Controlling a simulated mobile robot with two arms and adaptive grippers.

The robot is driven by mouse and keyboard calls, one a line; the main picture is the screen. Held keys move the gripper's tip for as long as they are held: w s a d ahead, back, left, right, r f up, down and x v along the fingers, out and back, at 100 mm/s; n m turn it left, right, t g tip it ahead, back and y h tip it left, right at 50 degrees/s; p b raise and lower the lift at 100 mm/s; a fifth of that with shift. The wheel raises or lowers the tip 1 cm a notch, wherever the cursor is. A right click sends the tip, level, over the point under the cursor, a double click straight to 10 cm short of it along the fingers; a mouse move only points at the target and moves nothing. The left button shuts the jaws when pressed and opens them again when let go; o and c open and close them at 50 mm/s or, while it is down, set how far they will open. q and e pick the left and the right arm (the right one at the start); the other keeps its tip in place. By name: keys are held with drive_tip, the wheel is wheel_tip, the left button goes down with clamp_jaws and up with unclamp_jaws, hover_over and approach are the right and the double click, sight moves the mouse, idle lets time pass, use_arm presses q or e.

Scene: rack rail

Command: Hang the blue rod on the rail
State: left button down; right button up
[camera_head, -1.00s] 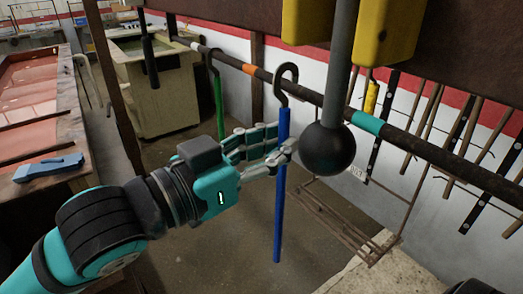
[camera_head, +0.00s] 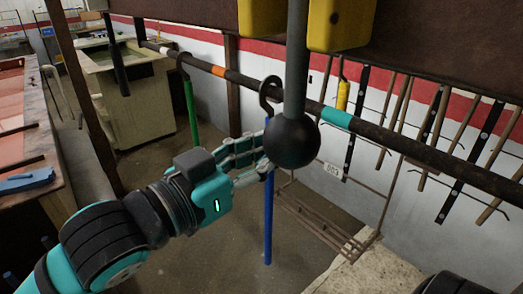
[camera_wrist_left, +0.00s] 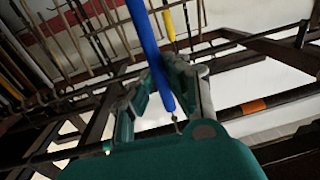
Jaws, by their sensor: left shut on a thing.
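The blue rod (camera_head: 269,215) hangs upright with a black hook (camera_head: 269,90) at its top. The hook overlaps the dark rail (camera_head: 400,150) between its orange and teal bands; I cannot tell whether it is around the rail or in front of it. My left gripper (camera_head: 260,160) is shut on the rod just below the hook. In the left wrist view the blue rod (camera_wrist_left: 144,35) runs between the fingers (camera_wrist_left: 165,100). A black ball hides part of the rod's upper end and fingertips in the head view. My right gripper is not in view.
The black ball (camera_head: 292,141) on a grey pole stands close to my left fingers. A green rod (camera_head: 191,110) hangs on the rail to the left. Yellow blocks (camera_head: 340,25) are above. A wire rack (camera_head: 325,225) and wall tools are behind. A workbench (camera_head: 40,200) stands left.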

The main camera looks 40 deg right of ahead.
use_arm(q)
drive_tip(key=shift+f, duration=0.3)
drive_tip(key=c, duration=1.3)
unclamp_jaws()
drive_tip(key=shift+o, duration=0.2)
drive_tip(key=s+a, duration=0.1)
drive_tip(key=a, duration=1.1)
drive_tip(key=shift+s, duration=0.4)
drive_tip(key=shift+d+f, duration=0.1)
